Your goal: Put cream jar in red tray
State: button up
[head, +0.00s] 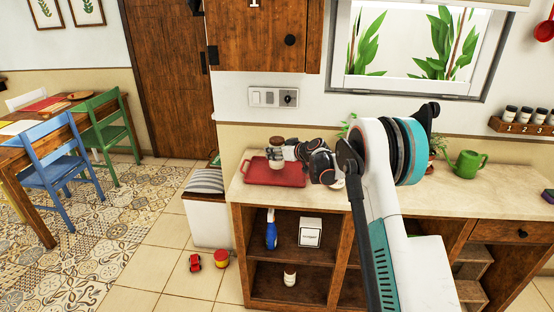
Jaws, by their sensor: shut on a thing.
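The red tray (289,178) lies on the left end of the wooden counter. My gripper (277,152) reaches in from the right above the tray and is shut on the cream jar (277,163). The jar is small and pale, looks upright, and is partly hidden by the gripper. It is over the tray; I cannot tell whether its base touches the tray.
A blue spray bottle (271,230), a white box (310,232) and a small bottle (290,275) stand on the shelves below. A toy car (195,262) is on the floor.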

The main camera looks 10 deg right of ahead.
notch_tip(320, 180, down, 3)
jog(key=shift+f+b, duration=0.1)
jog(key=shift+b, duration=0.3)
jog(key=o, duration=1.5)
